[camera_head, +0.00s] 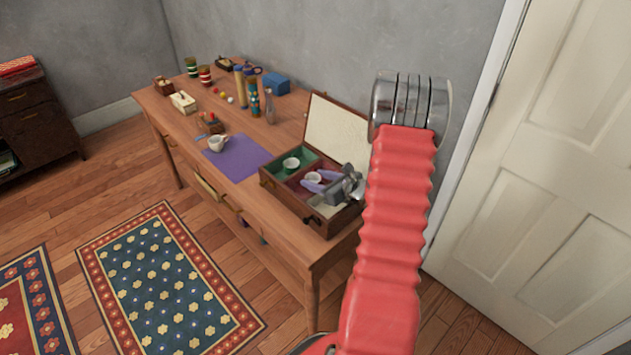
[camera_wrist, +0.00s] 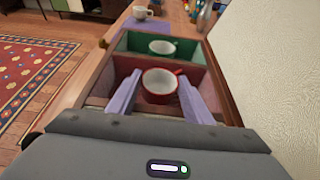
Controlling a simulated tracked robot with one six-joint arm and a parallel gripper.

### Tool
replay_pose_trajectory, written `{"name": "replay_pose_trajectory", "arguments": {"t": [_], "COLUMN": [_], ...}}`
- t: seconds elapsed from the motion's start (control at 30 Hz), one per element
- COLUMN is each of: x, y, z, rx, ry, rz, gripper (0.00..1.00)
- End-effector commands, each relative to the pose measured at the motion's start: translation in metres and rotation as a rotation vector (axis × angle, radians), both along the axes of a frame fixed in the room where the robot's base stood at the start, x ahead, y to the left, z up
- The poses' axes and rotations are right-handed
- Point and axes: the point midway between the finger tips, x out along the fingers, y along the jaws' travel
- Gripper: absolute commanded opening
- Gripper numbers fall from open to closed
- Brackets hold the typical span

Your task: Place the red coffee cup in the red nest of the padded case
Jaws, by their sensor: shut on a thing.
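The red coffee cup (camera_wrist: 160,84), red outside and white inside, sits between the two purple fingers of my gripper (camera_wrist: 159,80) in the wrist view. My gripper is shut on it. In the head view the cup (camera_head: 313,177) shows at the fingertips of my gripper (camera_head: 314,180). The padded case (camera_head: 283,197) lies open on the table, lid raised at the back. Its red nest (camera_wrist: 198,73) is the middle compartment, and the cup is upright over or inside it. Whether its base touches the padding is hidden.
A green-and-white cup (camera_wrist: 162,47) sits in the case's green compartment (camera_wrist: 130,43). A bottle (camera_head: 270,107) and several small items fill the table's far end. The raised lid (camera_head: 336,130) stands close to my arm.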

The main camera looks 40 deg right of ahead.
Motion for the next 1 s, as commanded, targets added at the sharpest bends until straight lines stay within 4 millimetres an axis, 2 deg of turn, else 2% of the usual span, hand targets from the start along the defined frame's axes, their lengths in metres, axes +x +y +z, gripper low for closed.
{"name": "replay_pose_trajectory", "arguments": {"t": [0.03,0.07,0.3,0.67,0.87,1.0], "x": [-0.005,-0.006,-0.006,-0.006,-0.006,-0.024], "y": [0.003,0.003,0.004,0.006,0.005,0.003], "z": [-0.014,-0.014,-0.015,-0.014,-0.003,0.007], "rx": [0.008,0.008,0.009,0.008,0.007,0.008], "ry": [0.029,0.03,0.031,0.032,0.031,0.029], "rz": [-0.002,-0.002,-0.001,0.004,0.003,-0.002], "gripper": [0.23,0.48,0.65,0.65,0.65,0.65]}}
